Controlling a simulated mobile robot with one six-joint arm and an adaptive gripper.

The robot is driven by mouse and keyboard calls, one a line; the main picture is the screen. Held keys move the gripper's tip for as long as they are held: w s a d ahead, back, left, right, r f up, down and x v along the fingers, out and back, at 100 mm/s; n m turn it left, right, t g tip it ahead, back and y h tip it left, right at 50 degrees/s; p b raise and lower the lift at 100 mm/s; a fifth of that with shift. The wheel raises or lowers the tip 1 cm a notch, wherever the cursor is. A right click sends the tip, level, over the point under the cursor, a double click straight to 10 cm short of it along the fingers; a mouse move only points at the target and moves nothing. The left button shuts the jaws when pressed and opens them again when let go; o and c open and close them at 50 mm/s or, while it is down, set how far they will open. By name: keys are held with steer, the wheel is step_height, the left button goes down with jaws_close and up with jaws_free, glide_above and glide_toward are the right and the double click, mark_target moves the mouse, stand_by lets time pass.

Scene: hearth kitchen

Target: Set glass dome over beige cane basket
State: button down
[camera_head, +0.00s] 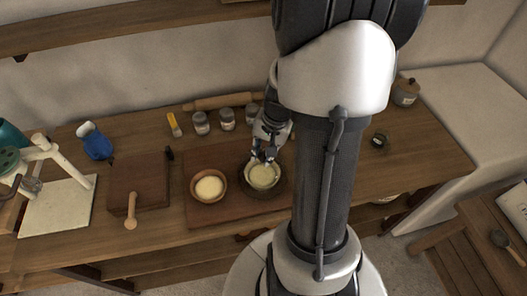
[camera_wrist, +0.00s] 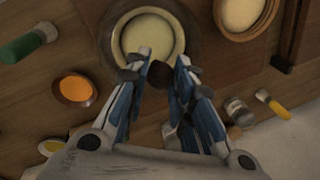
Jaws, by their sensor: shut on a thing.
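The beige cane basket (camera_head: 262,176) holds pale dough on the right part of a reddish-brown board. It also shows in the wrist view (camera_wrist: 147,34). The glass dome is see-through and reads as a dark round band about the basket (camera_head: 281,188), also in the wrist view (camera_wrist: 196,43). My gripper (camera_head: 264,158) is above the basket, its fingers (camera_wrist: 160,78) shut on the dome's dark knob (camera_wrist: 159,73). The dome appears centred over the basket. I cannot tell whether its rim touches the board.
A brown bowl of dough (camera_head: 209,187) stands close left on the board (camera_head: 202,216). Behind are jars (camera_head: 200,123), a yellow-handled brush (camera_head: 174,125) and a rolling pin (camera_head: 215,101). An orange-filled bowl (camera_wrist: 75,88) and green-handled tool (camera_wrist: 22,47) show in the wrist view.

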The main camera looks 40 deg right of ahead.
steer(key=shift+f, duration=0.15)
steer(key=c, duration=1.3)
jaws_free()
step_height(320, 180, up, 12)
steer(key=s+d, duration=0.1)
steer(key=s, duration=0.1)
steer(key=shift+f, duration=0.1)
